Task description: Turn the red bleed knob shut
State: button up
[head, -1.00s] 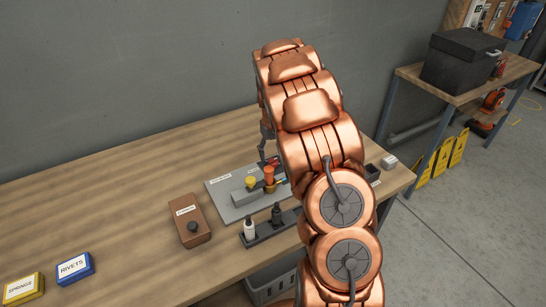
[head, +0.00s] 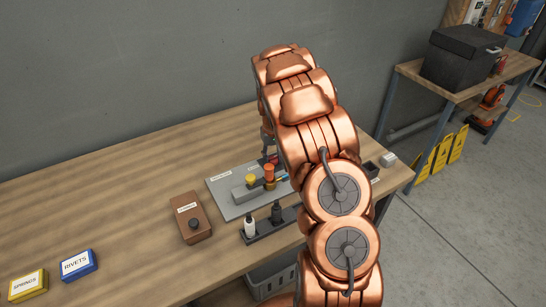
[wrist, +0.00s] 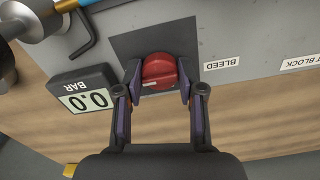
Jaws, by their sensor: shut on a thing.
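The red bleed knob (wrist: 160,72) sits on a dark square patch of the grey block plate in the wrist view. A label reading BLEED (wrist: 221,63) is beside it on the right. My gripper (wrist: 160,88) has one finger on each side of the knob and is shut on it. A gauge (wrist: 83,100) reading 0.0 BAR is left of the gripper. In the head view my arm hides the knob; the grey plate (head: 224,207) shows left of the arm on the workbench.
Blue RIVETS (head: 77,265) and yellow SPRINGS (head: 28,286) boxes lie at the left. The bench's back left is clear.

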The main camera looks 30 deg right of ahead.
jog(key=shift+c, duration=0.9)
jog(key=shift+f+b, duration=0.15)
jog(key=shift+b, duration=0.4)
jog(key=shift+f+n+b, duration=0.15)
jog(key=shift+n+b, duration=0.55)
jog(key=shift+b, duration=0.25)
jog(key=shift+n+b, duration=0.8)
jog(key=shift+b, duration=0.45)
jog(key=n+b, duration=0.5)
jog(key=shift+n, duration=0.3)
jog(key=n, duration=0.1)
jog(key=n+b, duration=0.1)
jog(key=n, duration=0.1)
jog(key=n+b, duration=0.1)
jog(key=shift+r, duration=0.25)
jog(key=n+b, duration=0.1)
jog(key=n, duration=0.4)
jog(key=shift+n, duration=0.3)
